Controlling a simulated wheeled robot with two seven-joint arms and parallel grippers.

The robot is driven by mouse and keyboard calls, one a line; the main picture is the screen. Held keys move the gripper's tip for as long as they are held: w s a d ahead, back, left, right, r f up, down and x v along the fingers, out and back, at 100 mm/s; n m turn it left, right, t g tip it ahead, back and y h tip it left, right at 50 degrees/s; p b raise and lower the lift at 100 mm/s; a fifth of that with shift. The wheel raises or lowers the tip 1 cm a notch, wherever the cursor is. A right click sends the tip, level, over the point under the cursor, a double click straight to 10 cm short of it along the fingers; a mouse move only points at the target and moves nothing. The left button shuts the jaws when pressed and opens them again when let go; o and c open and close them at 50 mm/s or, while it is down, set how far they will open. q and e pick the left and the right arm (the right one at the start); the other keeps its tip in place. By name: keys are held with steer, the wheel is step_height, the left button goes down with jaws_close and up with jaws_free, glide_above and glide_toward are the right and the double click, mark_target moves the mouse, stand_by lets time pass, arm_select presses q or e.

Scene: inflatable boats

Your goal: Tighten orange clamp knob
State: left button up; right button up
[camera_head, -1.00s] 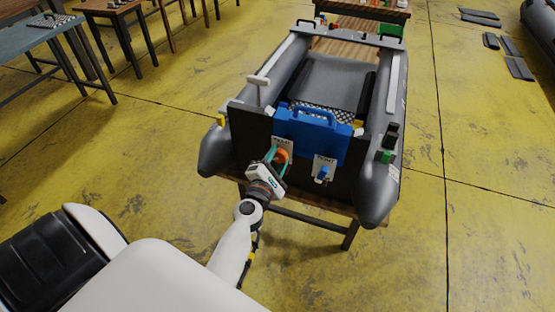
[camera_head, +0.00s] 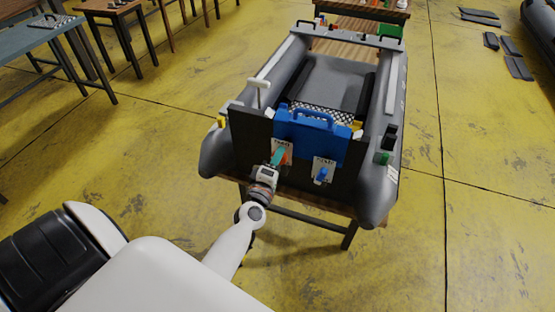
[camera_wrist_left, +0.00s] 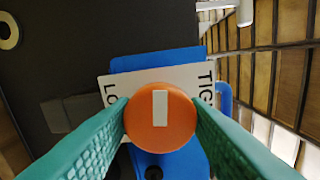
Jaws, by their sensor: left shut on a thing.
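The orange clamp knob (camera_wrist_left: 160,118) is round with a white bar on its face. In the left wrist view it sits between the two green textured fingers of my left gripper (camera_wrist_left: 160,125), which touch it on both sides. Behind it is a white label (camera_wrist_left: 190,76) with partly hidden lettering, "LO" and "TIG". In the head view my left gripper (camera_head: 278,158) is at the left side of the boat's dark transom board, and the knob (camera_head: 286,158) is mostly hidden by it. My right gripper is not in view.
A grey inflatable boat (camera_head: 376,190) rests on a wooden table. A blue clamp piece (camera_head: 310,132) spans the transom. A blue knob (camera_head: 322,174) with its own label is to the right. Yellow floor is open around the table.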

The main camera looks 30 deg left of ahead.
arm_select(q)
steer(key=shift+m+p, duration=1.45)
steer(key=shift+m, duration=2.15)
steer(key=m+p, duration=0.3)
steer(key=m, duration=0.3)
steer(key=o, duration=1.2)
steer(key=shift+c, duration=0.2)
